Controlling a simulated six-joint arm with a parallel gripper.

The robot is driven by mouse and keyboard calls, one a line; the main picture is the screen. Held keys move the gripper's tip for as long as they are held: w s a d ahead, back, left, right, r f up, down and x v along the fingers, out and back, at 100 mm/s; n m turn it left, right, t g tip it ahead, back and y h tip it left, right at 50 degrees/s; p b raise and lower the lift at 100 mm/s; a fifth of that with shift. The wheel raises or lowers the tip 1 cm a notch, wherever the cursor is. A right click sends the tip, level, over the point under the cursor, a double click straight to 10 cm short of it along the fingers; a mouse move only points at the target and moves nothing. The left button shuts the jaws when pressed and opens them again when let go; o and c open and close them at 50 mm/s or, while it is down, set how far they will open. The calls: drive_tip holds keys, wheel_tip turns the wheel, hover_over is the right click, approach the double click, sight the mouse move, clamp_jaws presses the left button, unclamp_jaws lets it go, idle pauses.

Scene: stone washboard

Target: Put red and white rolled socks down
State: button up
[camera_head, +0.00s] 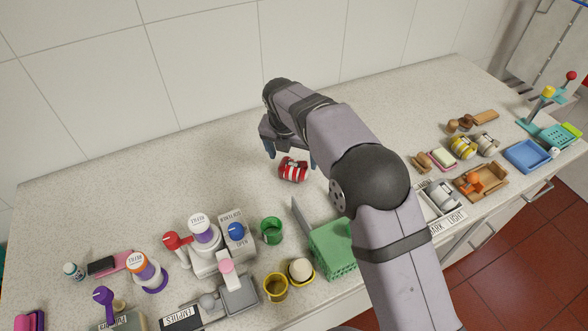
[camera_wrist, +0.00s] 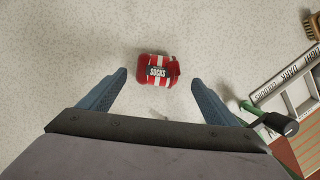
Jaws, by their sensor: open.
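The red and white rolled socks (camera_head: 293,169) lie on the speckled stone counter, near its middle. In the wrist view the socks (camera_wrist: 159,71) show a dark label reading "SOCKS". My gripper (camera_head: 291,158) is just above or behind the socks in the head view. In the wrist view my gripper (camera_wrist: 158,80) is open, with one blue finger on each side of the socks and a gap visible on both sides. The fingers do not touch the socks there. Whether the socks rest fully on the counter is hard to tell.
A green cup (camera_head: 271,231), a green basket (camera_head: 333,248) and a yellow cup (camera_head: 275,288) stand in front. A white dispenser (camera_head: 203,246) stands front left. Brushes, a blue tray (camera_head: 527,156) and a wooden tray (camera_head: 481,181) are at right. The counter behind and left of the socks is clear.

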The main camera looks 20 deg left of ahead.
sight(294, 165)
drive_tip(key=shift+p+x, duration=1.3)
drive_tip(key=shift+x, duration=1.25)
drive_tip(key=shift+a, duration=0.1)
drive_tip(key=c, duration=1.3)
drive_tip(key=shift+o, duration=0.2)
drive_tip(key=shift+r, duration=0.15)
wheel_tip(294, 165, up, 10)
drive_tip(key=b, duration=0.2)
drive_tip(key=shift+b, duration=0.4)
